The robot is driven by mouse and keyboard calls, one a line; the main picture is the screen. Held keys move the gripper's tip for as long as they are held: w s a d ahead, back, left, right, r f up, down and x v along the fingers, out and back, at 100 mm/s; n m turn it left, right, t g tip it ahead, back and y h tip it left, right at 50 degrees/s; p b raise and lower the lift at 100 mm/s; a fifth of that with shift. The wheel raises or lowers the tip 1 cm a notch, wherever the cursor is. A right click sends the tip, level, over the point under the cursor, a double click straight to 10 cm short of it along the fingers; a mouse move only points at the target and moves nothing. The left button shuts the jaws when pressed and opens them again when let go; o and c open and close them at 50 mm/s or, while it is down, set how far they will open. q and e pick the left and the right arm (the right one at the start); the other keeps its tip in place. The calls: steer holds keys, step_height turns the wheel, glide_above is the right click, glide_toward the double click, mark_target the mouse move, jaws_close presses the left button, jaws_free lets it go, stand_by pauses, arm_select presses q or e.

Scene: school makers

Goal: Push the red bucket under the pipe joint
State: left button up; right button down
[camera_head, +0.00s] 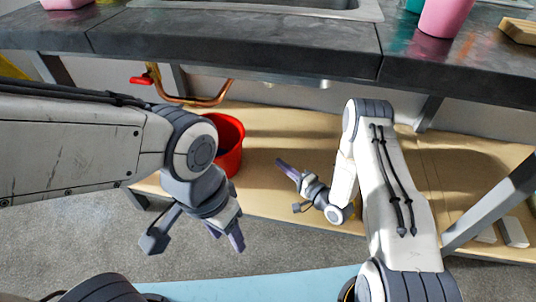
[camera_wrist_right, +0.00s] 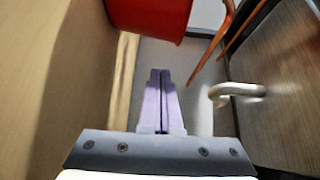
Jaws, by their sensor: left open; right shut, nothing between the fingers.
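The red bucket (camera_head: 232,150) stands on the wooden lower shelf under the counter, partly hidden by my left arm. It also shows at the top edge of the right wrist view (camera_wrist_right: 150,15), cut off. A copper pipe (camera_head: 205,102) with a red valve handle (camera_head: 141,80) runs behind and left of the bucket's rim; I cannot tell exactly which part is the joint. My right gripper (camera_head: 281,164) is shut and empty, right of the bucket and apart from it, its fingers (camera_wrist_right: 161,75) pointing towards it. My left gripper (camera_head: 226,235) is open and empty in front of the shelf.
The dark countertop (camera_head: 240,40) with a sink overhangs the shelf (camera_head: 270,200). A grey table leg (camera_head: 490,205) stands at the right, with pale blocks (camera_head: 514,232) near it. A curved metal pipe (camera_wrist_right: 235,92) shows in the right wrist view. The shelf right of the bucket is mostly clear.

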mark_target(239, 151)
steer(key=b+x, duration=0.2)
steer(key=x, duration=0.1)
steer(key=a+b+x, duration=0.1)
steer(key=b+x, duration=0.1)
steer(key=x, duration=0.2)
steer(key=s+b+x, duration=0.1)
steer(key=b+x, duration=0.1)
steer(key=x, duration=0.2)
steer(key=shift+s+a+f, duration=0.1)
steer(key=shift+a+f, duration=0.05)
steer(key=shift+a, duration=0.6)
steer(key=shift+a+r+b, duration=0.2)
steer(key=shift+a+b, duration=0.1)
steer(key=shift+a, duration=0.05)
steer(key=a, duration=0.1)
steer(key=a+p, duration=0.1)
steer(key=a, duration=0.1)
steer(key=a+p, duration=0.1)
steer(key=a, duration=0.1)
steer(key=shift+w, duration=0.4)
